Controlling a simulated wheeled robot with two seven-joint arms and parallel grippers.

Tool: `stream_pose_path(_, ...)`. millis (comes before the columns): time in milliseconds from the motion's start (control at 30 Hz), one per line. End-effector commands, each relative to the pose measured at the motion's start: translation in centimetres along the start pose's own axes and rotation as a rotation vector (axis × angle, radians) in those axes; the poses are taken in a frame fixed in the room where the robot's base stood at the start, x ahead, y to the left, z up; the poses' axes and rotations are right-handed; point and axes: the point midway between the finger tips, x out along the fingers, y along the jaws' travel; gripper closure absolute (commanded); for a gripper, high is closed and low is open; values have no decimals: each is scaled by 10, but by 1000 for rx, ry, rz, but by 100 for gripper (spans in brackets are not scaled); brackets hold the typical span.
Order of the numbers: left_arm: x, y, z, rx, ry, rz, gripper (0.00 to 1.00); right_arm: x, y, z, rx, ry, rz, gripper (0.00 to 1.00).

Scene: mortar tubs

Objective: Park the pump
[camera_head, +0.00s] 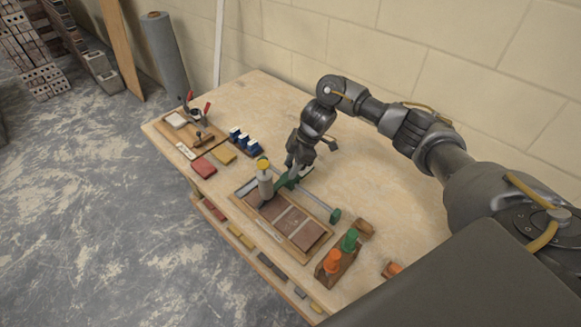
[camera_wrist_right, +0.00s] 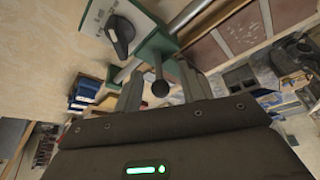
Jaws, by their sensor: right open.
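Nothing in view is clearly marked as the pump. A grey cylinder with a yellow top (camera_head: 265,182) stands upright at the left end of a wooden tray (camera_head: 313,248) of brown slabs. Beside it is a green-ended metal bar (camera_head: 315,201). My right gripper (camera_head: 291,172) is over the bar's far green end. In the wrist view its two fingers (camera_wrist_right: 162,82) are apart, with a dark ball knob (camera_wrist_right: 160,88) between them, in front of a green block (camera_wrist_right: 152,48). A black lever (camera_wrist_right: 120,33) shows on a pale plate. I cannot tell whether the fingers touch the knob. My left gripper is out of view.
Blue blocks (camera_head: 243,140) and a board with red-handled tools (camera_head: 184,121) are at the table's left. Orange and green pieces (camera_head: 349,240) sit near the front right. Small bars line the table's front edge. The table's back is clear before the block wall.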

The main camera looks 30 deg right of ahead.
Motion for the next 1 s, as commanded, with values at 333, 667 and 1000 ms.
stream_pose_path(333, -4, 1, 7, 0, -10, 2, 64, 14, 0, 0, -1, -1, 2, 60)
stream_pose_path(667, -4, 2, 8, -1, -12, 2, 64, 14, 0, 0, 0, -1, 2, 86)
stream_pose_path(1000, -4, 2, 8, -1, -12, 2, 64, 14, 1, 0, 0, 0, 2, 100)
